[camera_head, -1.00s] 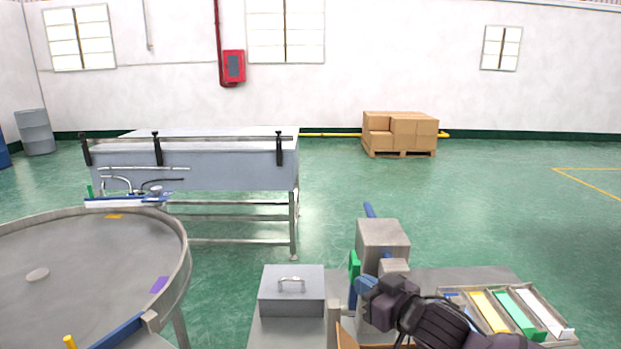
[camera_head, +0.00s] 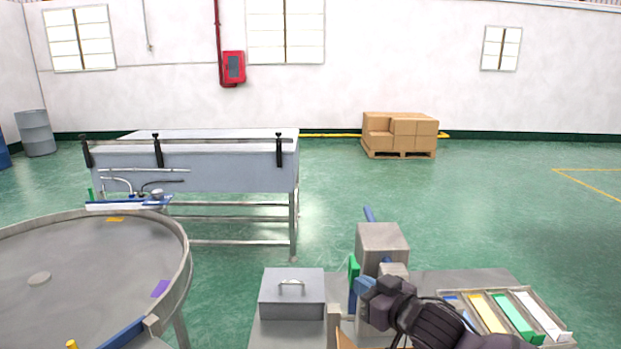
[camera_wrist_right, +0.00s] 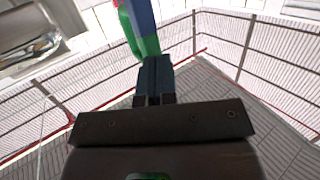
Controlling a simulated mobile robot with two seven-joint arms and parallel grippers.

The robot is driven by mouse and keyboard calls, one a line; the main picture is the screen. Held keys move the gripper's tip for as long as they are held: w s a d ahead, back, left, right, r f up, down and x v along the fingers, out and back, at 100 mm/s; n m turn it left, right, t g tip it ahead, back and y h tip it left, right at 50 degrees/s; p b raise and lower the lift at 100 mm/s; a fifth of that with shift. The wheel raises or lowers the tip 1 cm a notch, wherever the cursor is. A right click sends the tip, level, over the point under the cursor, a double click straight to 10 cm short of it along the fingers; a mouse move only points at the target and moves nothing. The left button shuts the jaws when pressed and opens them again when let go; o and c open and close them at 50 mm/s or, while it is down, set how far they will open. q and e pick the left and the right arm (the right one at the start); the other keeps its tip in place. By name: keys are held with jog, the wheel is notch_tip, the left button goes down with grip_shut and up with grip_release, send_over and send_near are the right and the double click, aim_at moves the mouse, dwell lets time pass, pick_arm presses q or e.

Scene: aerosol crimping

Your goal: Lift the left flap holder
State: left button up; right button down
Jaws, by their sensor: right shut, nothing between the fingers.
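The crimping machine, a grey block (camera_head: 382,242) with a blue rod on top, stands on the bench at lower centre right. A green piece (camera_head: 353,268) stands upright on its left side, above a blue post. I cannot tell for sure which part is the left flap holder. My right gripper (camera_head: 364,286) is just below and right of the green piece. In the right wrist view my fingers (camera_wrist_right: 157,68) are shut with nothing between them, and the green piece (camera_wrist_right: 146,45) with a blue part shows right beyond their tips. Contact is unclear. My left gripper is not in view.
A grey lidded box (camera_head: 292,300) stands left of the machine. A tray of coloured strips (camera_head: 566,334) lies to the right. A round metal turntable (camera_head: 60,265) fills the lower left. A steel table (camera_head: 215,170) stands behind.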

jog(key=s+p, duration=0.3)
jog(key=s, duration=0.5)
jog(key=shift+s+p, duration=0.35)
jog(key=shift+s, duration=0.05)
dwell(0.6)
dwell(0.5)
